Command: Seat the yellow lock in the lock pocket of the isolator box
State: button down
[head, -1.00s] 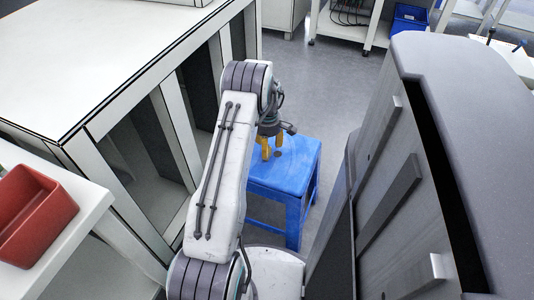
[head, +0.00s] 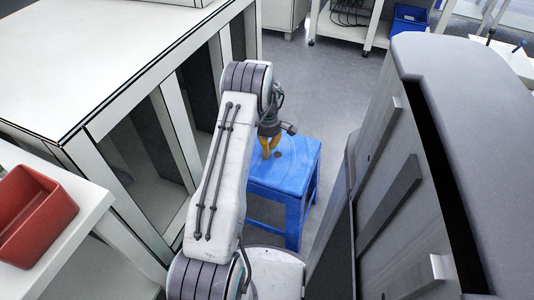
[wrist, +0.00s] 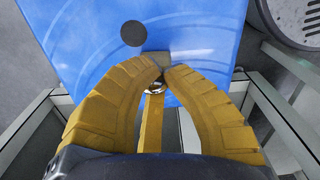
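My gripper (head: 268,147) hangs over the blue stool (head: 298,178) in the head view. In the wrist view my gripper (wrist: 165,69) has its two ribbed yellow fingers bent inward, with their tips close together. A small tan-yellow block (wrist: 155,57) shows at the tips, with a shiny metal loop and a plain yellow bar behind it between the fingers. These look like the yellow lock, pinched at the fingertips; its full shape is hidden. In the head view the lock cannot be told apart from the yellow fingers. I cannot make out the isolator box or its lock pocket.
A white cabinet (head: 90,60) stands to the left and a large grey cabinet (head: 440,180) close on the right. A red bin (head: 35,215) is at left. Grey floor (head: 330,85) lies open beyond the stool.

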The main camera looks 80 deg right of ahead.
jog(key=shift+r, duration=0.15)
jog(key=shift+r+p, duration=0.3)
jog(key=shift+r, duration=0.3)
jog(key=s+a+r+p, duration=0.3)
jog(key=s+a+r, duration=0.1)
jog(key=s+r, duration=0.5)
jog(key=shift+s+a+r, duration=0.25)
jog(key=shift+s, duration=0.65)
